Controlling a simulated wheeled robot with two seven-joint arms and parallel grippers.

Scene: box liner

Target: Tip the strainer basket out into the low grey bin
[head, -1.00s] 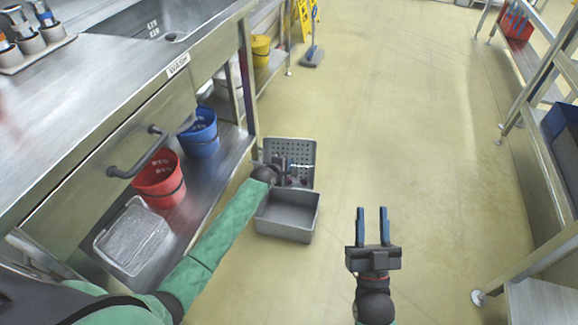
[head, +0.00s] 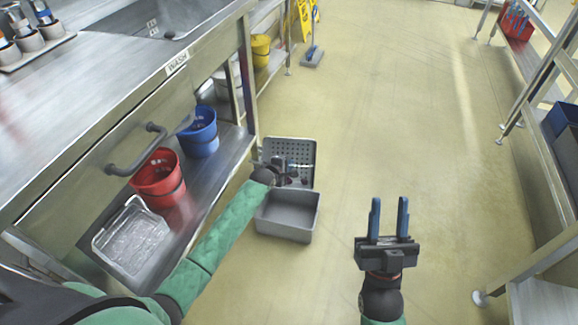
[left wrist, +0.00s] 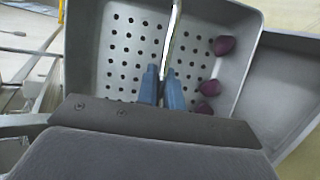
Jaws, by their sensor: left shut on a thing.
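The strainer basket (head: 303,147) is a grey metal pan with a perforated bottom, just behind the low grey bin (head: 290,226). In the left wrist view the basket (left wrist: 120,50) holds three dark purple pieces (left wrist: 207,88) along its right side. A thin bar-like handle (left wrist: 177,30) crosses its middle. My left gripper (head: 287,170) is at the basket, its blue fingertips (left wrist: 163,82) shut on that handle. The bin (left wrist: 295,90) lies right of the basket there; its visible inside looks empty. My right gripper (head: 389,218) is open and empty over the floor.
The steel wash counter (head: 70,110) stands on the left. Its lower shelf holds a red bucket (head: 158,180), a blue bucket (head: 198,135) and a clear tub (head: 131,238). A rack (head: 545,225) stands at right. The floor between is clear.

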